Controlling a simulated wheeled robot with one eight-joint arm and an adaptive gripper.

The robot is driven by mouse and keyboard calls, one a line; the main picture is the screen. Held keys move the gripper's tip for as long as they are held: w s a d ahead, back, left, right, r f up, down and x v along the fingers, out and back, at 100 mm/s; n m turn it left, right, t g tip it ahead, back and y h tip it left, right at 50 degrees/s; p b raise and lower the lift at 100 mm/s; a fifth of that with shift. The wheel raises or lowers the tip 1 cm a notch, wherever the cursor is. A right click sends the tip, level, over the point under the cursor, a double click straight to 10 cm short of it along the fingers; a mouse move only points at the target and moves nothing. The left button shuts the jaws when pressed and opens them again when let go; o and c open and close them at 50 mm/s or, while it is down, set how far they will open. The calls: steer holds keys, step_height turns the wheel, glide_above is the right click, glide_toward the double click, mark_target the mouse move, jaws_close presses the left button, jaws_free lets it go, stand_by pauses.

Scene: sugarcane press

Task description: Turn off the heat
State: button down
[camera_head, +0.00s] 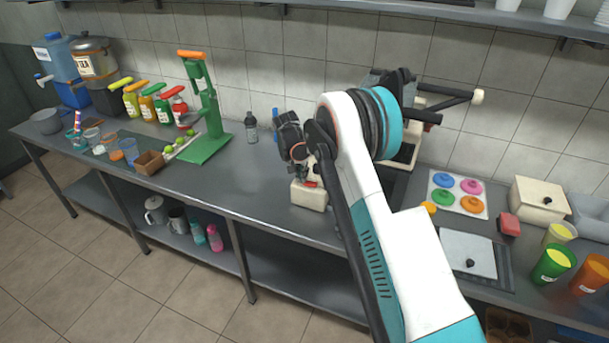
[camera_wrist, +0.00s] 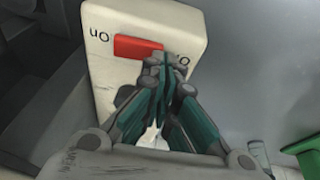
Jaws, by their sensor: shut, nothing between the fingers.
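The cream heat switch box (camera_head: 308,196) stands on the counter in front of the press. In the wrist view the box (camera_wrist: 187,25) has a red switch (camera_wrist: 138,47) in its face. An upside-down "on" label is at the left of the red switch. At the right only an "o" shows; my gripper hides the rest. My gripper (camera_wrist: 165,62) is shut and empty, its fingertips over the right end of the red switch. I cannot tell if they touch it. In the head view my gripper (camera_head: 307,176) is small, just above the box.
A green hand press (camera_head: 207,115) and a dark bottle (camera_head: 251,127) stand left of the box. My arm hides much of the sugarcane press (camera_head: 440,95) behind. A white tray of coloured lids (camera_head: 459,193) lies right.

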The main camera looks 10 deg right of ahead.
steer(key=shift+s+d+r, duration=0.1)
steer(key=shift+d+r, duration=0.05)
steer(key=shift+d, duration=0.1)
steer(key=shift+s, duration=0.1)
steer(key=shift+s+d+r, duration=0.25)
steer(key=shift+s+d, duration=0.05)
steer(key=shift+d, duration=0.2)
steer(key=shift+r, duration=0.55)
steer(key=w+a+p+v, duration=0.1)
steer(key=w+p+v, duration=0.1)
steer(key=v, duration=1)
steer(key=shift+a+r+p, duration=0.25)
steer(key=shift+r+p, duration=0.05)
steer(key=shift+p, duration=0.05)
steer(key=shift+s, duration=0.15)
